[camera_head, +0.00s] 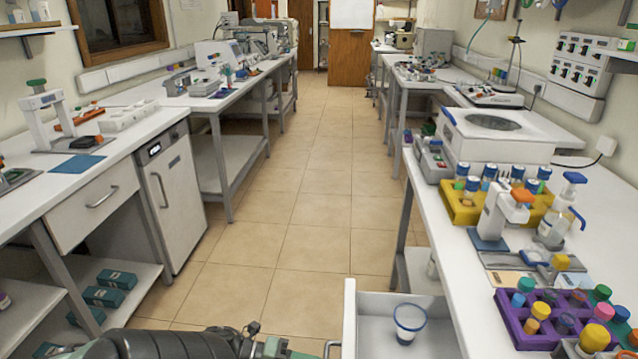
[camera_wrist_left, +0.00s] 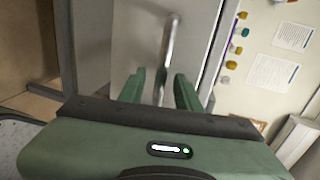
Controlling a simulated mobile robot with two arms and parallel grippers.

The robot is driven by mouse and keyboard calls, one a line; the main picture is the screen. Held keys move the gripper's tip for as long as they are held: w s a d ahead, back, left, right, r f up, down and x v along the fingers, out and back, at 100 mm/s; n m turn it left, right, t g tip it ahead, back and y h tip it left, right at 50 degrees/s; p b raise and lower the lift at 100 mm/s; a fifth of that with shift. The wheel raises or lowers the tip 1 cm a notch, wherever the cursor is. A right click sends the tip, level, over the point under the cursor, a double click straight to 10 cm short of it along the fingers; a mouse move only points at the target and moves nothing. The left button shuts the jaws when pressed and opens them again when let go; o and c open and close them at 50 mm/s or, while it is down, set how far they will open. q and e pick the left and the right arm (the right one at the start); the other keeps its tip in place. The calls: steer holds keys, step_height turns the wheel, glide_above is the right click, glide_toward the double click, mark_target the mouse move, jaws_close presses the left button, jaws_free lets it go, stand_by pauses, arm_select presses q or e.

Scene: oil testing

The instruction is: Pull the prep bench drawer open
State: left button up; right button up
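A drawer (camera_head: 378,303) under the right-hand bench stands out into the aisle, open, with a blue-rimmed white cup (camera_head: 409,320) inside. Its metal handle (camera_head: 332,349) is on the left-facing front, partly cut off by the bottom edge. My left gripper (camera_head: 290,349) reaches in from the bottom left, close to that handle. In the left wrist view, the two green fingers of my left gripper (camera_wrist_left: 160,82) are apart, with the bar handle (camera_wrist_left: 168,45) running between them. A gap shows beside the bar; contact is not clear. My right gripper is not in view.
The right bench (camera_head: 440,238) carries a purple rack (camera_head: 510,318), a yellow rack (camera_head: 460,212) and a pump bottle (camera_head: 556,222). Across the aisle, a left bench has a closed drawer (camera_head: 92,206) and a cabinet (camera_head: 176,200). The tiled floor (camera_head: 300,215) between is clear.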

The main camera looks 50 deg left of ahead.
arm_select(q)
steer(key=v, duration=0.8)
steer(key=shift+b, duration=0.3)
stand_by(0.3)
